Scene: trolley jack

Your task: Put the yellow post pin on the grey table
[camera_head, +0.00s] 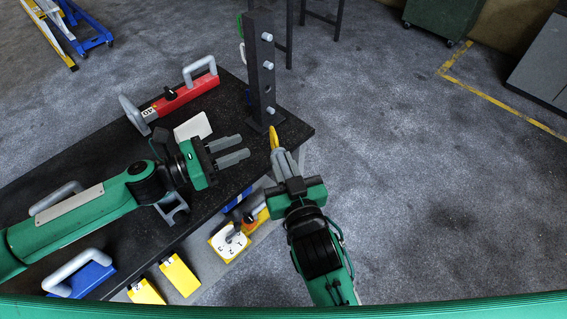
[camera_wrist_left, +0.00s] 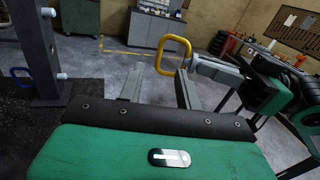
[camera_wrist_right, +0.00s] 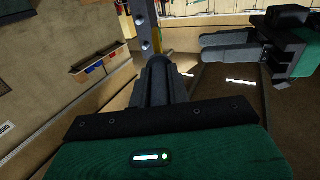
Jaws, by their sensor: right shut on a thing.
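The yellow post pin (camera_head: 274,137) is a looped handle held in my right gripper (camera_head: 280,163), in the air at the table's right edge near the dark post. The loop also shows in the left wrist view (camera_wrist_left: 187,47), above and between my left fingers; its shaft is hidden. My left gripper (camera_head: 232,151) is open and empty, over the table, pointing toward the right gripper. The only table clearly in the head view is the dark, speckled table (camera_head: 240,90); I cannot tell whether it is the grey one.
The dark post (camera_head: 261,70) stands upright at the table's right end, with grey pegs and an open hole. A red jack part (camera_head: 180,97) with grey handles lies behind my left arm. A white block (camera_head: 193,127) sits near it. Floor at the right is clear.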

